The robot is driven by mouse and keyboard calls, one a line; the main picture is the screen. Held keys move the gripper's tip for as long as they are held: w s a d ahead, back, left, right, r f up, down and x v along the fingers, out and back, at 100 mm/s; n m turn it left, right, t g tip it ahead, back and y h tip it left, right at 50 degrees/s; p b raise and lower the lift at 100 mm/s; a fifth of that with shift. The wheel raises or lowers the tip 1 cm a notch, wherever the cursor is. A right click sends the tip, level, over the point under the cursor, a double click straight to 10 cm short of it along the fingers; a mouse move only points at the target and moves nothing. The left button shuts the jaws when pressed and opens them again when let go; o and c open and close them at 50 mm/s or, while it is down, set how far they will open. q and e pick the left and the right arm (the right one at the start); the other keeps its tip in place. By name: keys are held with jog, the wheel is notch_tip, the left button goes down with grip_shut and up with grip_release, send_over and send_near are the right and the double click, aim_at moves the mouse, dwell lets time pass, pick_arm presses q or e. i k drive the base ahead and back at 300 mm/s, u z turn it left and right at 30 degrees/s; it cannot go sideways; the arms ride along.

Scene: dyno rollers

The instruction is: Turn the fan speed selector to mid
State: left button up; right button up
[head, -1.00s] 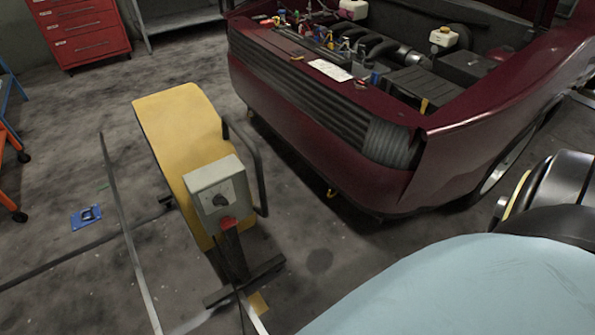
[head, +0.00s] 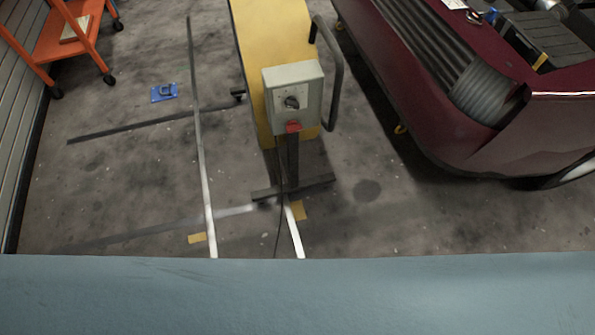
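The fan speed selector (head: 292,102) is a small dark round knob on the front plate of a grey control box (head: 312,92). A red part (head: 293,127) sits below the knob at the box's lower edge. The box is on a dark post (head: 292,160) with a flat foot on the floor, in front of a yellow fan housing (head: 250,40). The knob's exact setting is too small to read. Neither of my grippers is in view.
A dark red car (head: 440,110) with its hood area open stands at the right. An orange cart (head: 70,35) is at the upper left. A blue item (head: 164,92) lies on the floor. Floor is open around the post's left and right.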

aim_at(291, 102)
jog(key=z, duration=2.6)
jog(key=k, duration=0.8)
jog(key=u, duration=2.95)
